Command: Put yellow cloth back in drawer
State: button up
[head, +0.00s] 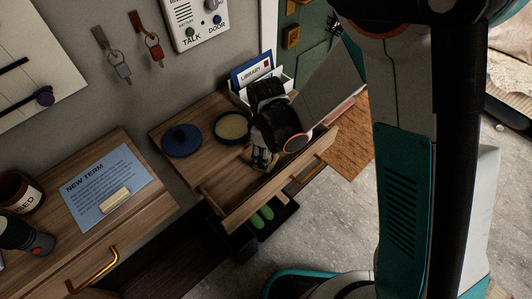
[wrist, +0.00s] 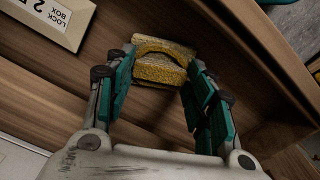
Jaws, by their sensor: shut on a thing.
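The yellow cloth (wrist: 160,68) is a small folded, speckled piece held between my fingertips in the wrist view. My gripper (wrist: 160,72) is closed on its two sides. In the head view my gripper (head: 262,160) points down at the open wooden drawer (head: 270,193), near its back part. The cloth is mostly hidden by my gripper there. The wrist view shows the drawer's wooden boards (wrist: 260,55) around and beneath the cloth. I cannot tell whether the cloth touches the drawer bottom.
A dark blue disc (head: 182,140) and a round tin (head: 232,126) sit on the top beside the drawer. A library box (head: 255,72) stands behind. A lock box label (wrist: 45,15) shows at the wrist view's upper left. Green shoes (head: 262,216) lie below the drawer.

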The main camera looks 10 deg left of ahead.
jog(key=shift+f, duration=0.1)
jog(key=o, duration=0.7)
notch_tip(320, 180, up, 12)
jog(key=p, duration=0.5)
